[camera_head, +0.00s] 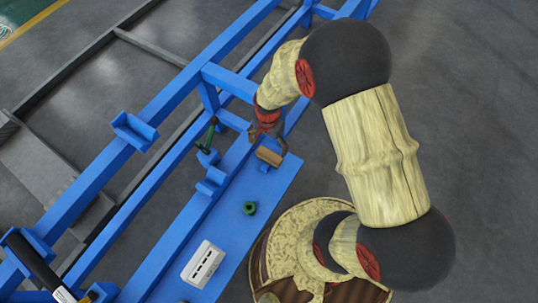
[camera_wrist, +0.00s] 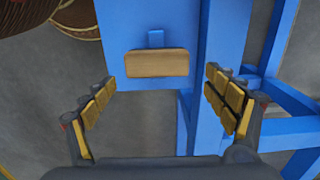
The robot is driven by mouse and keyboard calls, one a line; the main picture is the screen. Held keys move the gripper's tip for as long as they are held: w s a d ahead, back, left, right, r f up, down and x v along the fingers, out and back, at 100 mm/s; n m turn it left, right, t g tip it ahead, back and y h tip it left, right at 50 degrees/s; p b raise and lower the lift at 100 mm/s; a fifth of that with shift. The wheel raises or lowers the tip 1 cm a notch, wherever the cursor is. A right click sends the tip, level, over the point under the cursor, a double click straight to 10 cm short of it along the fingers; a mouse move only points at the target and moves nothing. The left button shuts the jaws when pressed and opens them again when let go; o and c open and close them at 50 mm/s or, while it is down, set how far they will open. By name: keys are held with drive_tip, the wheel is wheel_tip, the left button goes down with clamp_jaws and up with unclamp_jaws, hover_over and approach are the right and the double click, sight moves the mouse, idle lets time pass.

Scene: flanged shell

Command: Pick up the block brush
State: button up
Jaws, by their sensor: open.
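The block brush (camera_head: 269,156) shows a tan wooden block near the far end of the blue shelf in the head view. In the wrist view the block brush (camera_wrist: 157,63) lies crosswise ahead of the fingertips, with a small blue piece just beyond it. My gripper (camera_head: 268,138) is close to the brush in the head view, and my arm hides part of that area. In the wrist view my gripper (camera_wrist: 160,95) is open and empty. Its padded fingers stand wide on either side, and the brush is centred between them but farther out. No contact is visible.
The blue shelf (camera_head: 205,222) also bears a green ring (camera_head: 249,208) and a white box with dark slots (camera_head: 203,264). A green-handled tool (camera_head: 208,135) stands by the blue frame (camera_head: 110,160). Blue beams (camera_wrist: 235,70) run close to the right finger in the wrist view.

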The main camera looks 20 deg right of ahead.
sight(270, 154)
drive_tip(key=shift+o, duration=1.3)
wheel_tip(270, 154, down, 3)
drive_tip(key=shift+r+b, duration=0.1)
drive_tip(key=shift+b, duration=0.35)
wheel_tip(270, 154, down, 5)
drive_tip(key=b, duration=0.2)
drive_tip(key=shift+s+d+b, duration=0.15)
drive_tip(key=shift+b, duration=0.2)
drive_tip(key=shift+r, duration=0.1)
drive_tip(key=c, duration=1.1)
drive_tip(key=shift+c, duration=0.7)
drive_tip(key=shift+r, duration=0.1)
